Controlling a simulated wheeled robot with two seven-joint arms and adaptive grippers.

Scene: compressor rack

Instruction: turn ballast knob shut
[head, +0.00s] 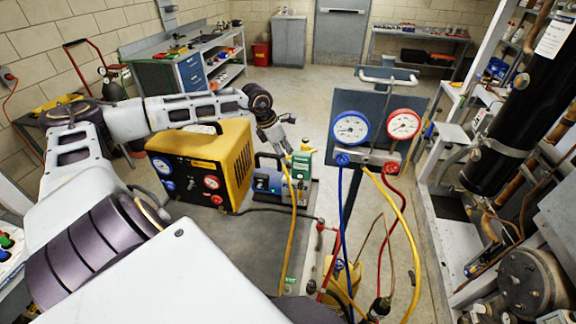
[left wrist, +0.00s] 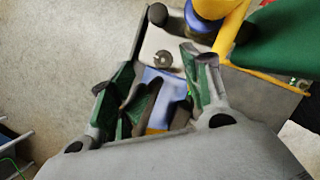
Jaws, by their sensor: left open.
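The vacuum pump, a small unit with a blue-lit front (head: 266,184) and a green-and-white part (head: 300,168), stands on the grey platform beside the yellow machine. My left gripper (head: 284,148) is just above the pump, pointing down. In the left wrist view the gripper (left wrist: 152,78) is open, its green-padded fingers apart over a pale surface of the pump (left wrist: 155,42). A small grey ring-like part (left wrist: 163,60) and a round black knob (left wrist: 158,14) show there. I cannot tell which is the ballast knob, or whether a finger touches anything. My right gripper is out of view.
The yellow machine with gauges (head: 205,165) stands left of the pump. A gauge manifold (head: 375,140) with blue, yellow and red hoses stands to the right. A yellow hose (head: 291,235) runs down past the pump. The compressor rack (head: 455,200) is far right.

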